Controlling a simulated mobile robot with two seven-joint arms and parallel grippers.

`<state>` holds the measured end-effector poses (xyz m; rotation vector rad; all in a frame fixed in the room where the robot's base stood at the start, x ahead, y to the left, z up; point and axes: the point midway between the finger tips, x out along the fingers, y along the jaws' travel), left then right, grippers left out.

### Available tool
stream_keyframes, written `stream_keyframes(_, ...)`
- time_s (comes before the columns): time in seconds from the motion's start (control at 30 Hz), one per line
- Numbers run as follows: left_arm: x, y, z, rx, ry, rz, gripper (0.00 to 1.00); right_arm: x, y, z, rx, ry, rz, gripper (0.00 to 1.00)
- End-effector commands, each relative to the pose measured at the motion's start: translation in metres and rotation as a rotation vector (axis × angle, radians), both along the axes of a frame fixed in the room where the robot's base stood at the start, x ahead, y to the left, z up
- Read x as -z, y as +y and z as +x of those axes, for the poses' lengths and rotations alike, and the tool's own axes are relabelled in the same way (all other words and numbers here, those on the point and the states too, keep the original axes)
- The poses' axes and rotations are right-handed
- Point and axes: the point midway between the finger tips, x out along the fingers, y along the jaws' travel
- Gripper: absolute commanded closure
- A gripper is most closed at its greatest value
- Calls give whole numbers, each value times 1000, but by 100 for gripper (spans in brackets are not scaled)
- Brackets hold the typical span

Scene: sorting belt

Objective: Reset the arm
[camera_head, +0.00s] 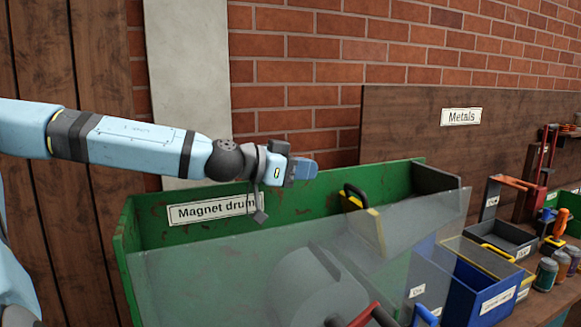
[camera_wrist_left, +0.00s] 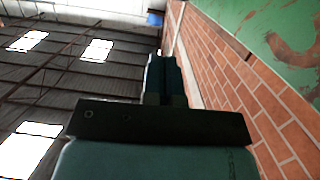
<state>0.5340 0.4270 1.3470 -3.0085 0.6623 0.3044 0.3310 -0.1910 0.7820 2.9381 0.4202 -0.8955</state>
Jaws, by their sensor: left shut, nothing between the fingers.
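My left arm comes in from the left in the head view and stretches level to the right. My left gripper (camera_head: 305,169) is shut and empty, held in the air above the back wall of the green bin labelled "Magnet drum" (camera_head: 143,225). In the left wrist view the shut fingers (camera_wrist_left: 164,75) point away toward the ceiling and the brick wall. My right gripper does not show in either view.
A clear panel (camera_head: 190,285) fronts the green bin. A grey drum (camera_head: 305,285) and a yellow-black handled piece (camera_head: 365,222) are at the bin. A blue bin (camera_head: 480,285), trays and several cans (camera_head: 545,272) stand at right. A brick wall (camera_head: 320,75) is behind.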

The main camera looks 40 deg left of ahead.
Motion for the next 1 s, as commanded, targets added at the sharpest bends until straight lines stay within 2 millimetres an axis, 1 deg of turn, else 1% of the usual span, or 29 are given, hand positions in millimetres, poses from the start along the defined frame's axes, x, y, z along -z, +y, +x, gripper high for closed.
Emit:
stream_keyframes(0.2, -4, 7, -16, 0, -2, 0, 100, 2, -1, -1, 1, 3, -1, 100)
stream_keyframes(0.4, -6, 11, -25, 0, -1, -2, 100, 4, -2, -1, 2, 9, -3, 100)
stream_keyframes(0.8, -7, 13, -29, 1, 0, -1, 100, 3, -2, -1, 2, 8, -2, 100)
stream_keyframes(0.87, -11, 13, -29, 0, 0, -1, 100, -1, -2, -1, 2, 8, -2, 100)
stream_keyframes(0.9, -16, 13, -29, 0, 0, -1, 100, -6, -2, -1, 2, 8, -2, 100)
stream_keyframes(0.97, -30, 13, -29, 0, 0, -1, 100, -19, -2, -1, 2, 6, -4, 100)
stream_keyframes(1.0, -41, 13, -29, 0, 0, -1, 100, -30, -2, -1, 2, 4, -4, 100)
